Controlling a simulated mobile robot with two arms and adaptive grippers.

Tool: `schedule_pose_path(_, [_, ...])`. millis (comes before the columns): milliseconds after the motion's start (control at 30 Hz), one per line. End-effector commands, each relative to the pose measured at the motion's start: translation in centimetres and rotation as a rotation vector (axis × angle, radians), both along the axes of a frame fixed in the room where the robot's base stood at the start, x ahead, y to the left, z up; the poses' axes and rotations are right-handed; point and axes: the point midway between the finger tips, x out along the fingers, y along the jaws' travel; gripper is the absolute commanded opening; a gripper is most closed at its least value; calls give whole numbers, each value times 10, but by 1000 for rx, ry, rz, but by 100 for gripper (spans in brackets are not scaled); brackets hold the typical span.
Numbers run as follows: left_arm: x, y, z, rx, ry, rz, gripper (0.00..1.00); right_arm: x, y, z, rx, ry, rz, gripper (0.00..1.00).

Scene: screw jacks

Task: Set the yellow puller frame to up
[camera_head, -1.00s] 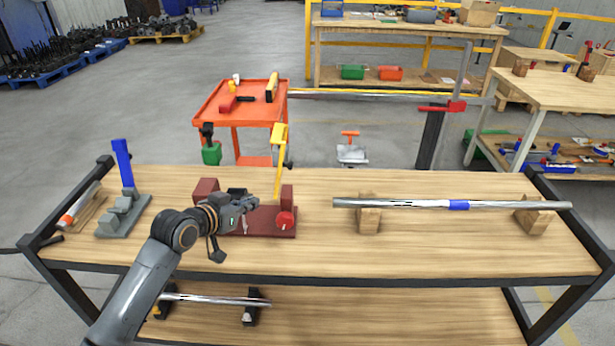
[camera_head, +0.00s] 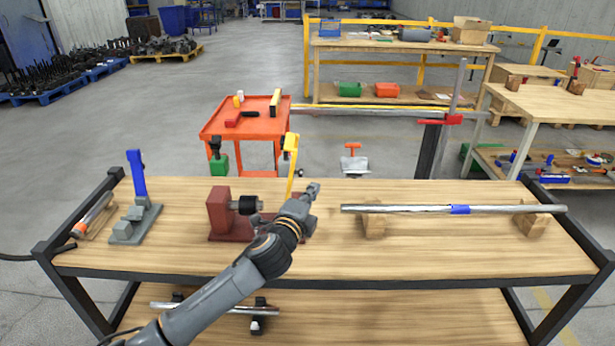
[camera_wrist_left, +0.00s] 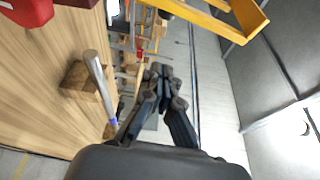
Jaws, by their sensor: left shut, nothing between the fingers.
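The yellow puller frame (camera_head: 292,165) stands nearly upright at the right part of the dark red press base (camera_head: 228,226) on the wooden bench. Its lower end is hidden behind my left gripper. It also shows as a yellow bracket at the top of the left wrist view (camera_wrist_left: 212,18). My left gripper (camera_head: 312,190) is at the right side of the frame, in front of the base. Its fingers (camera_wrist_left: 160,78) are shut and empty; I cannot tell whether they touch the frame. My right gripper is out of view.
A metal bar with a blue band (camera_head: 400,209) rests on wooden blocks (camera_head: 373,226) to the right. A grey fixture with a blue lever (camera_head: 138,175) stands at the left. An orange cart (camera_head: 262,130) is behind the bench. The bench front is clear.

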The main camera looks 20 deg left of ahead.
Motion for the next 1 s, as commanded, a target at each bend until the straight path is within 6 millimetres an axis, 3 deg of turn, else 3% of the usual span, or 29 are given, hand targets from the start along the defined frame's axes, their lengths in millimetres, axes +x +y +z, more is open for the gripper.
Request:
schedule_pose_path(433, [74, -5, -2, -4, 1, 1, 0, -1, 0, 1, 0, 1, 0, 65])
schedule_pose_path(633, [62, 25, 1, 0, 2, 1, 0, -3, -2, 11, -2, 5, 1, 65])
schedule_pose_path(1000, [60, 34, 1, -4, 1, 0, 0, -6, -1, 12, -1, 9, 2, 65])
